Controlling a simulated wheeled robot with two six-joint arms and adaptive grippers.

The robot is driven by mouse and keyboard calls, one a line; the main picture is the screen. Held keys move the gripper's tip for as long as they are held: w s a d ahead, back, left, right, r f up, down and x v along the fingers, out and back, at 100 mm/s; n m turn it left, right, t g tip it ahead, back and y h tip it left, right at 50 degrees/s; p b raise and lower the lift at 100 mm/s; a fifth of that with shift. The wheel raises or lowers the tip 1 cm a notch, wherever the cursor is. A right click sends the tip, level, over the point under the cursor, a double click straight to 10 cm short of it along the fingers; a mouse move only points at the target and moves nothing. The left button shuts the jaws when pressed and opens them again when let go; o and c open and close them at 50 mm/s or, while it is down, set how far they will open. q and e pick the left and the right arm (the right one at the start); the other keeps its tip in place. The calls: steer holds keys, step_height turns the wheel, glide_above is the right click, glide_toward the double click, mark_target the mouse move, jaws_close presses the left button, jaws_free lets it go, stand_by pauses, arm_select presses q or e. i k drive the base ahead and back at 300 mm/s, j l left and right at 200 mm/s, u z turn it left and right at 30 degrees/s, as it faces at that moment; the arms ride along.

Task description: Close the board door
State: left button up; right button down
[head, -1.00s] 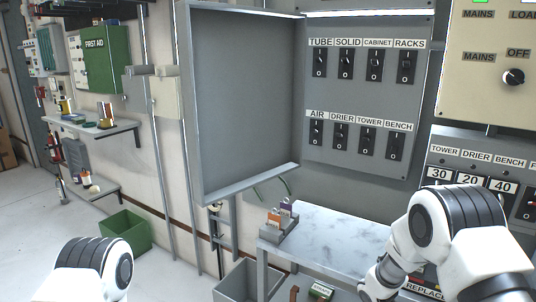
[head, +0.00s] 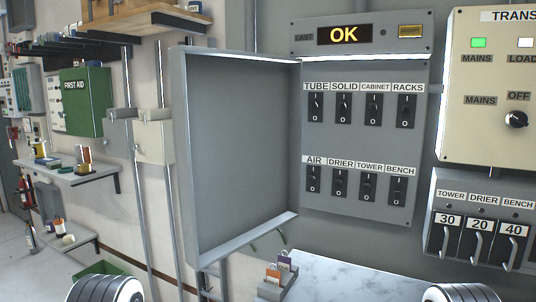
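The board door (head: 235,150) is a grey, shallow, box-like panel with a raised rim. It stands wide open, swung out to the left of the board (head: 415,145). The board's face shows two rows of labelled black switches, TUBE, SOLID, CABINET, RACKS above and AIR, DRIER, TOWER, BENCH below. The door's hinge side meets the board's left edge. Only the tops of my two arms show at the bottom edge, left and right. Both grippers are out of view, and nothing of mine touches the door in this view.
A marble-topped bench (head: 345,280) with a small card holder (head: 277,277) lies below the board. A display reading OK (head: 343,34) is above it. A cream panel (head: 490,90) and breakers (head: 478,235) stand at right. Shelves and a green first-aid box (head: 86,100) are at left.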

mark_target(237, 115)
steer(key=i+j+z, duration=0.45)
steer(key=j, duration=0.35)
steer(key=i+j+z, duration=0.1)
steer(key=j+z, duration=0.35)
steer(key=j, duration=0.4)
steer(key=j+z, duration=0.45)
steer(key=j, duration=0.5)
steer(key=j+z, duration=0.4)
steer(key=j, duration=0.55)
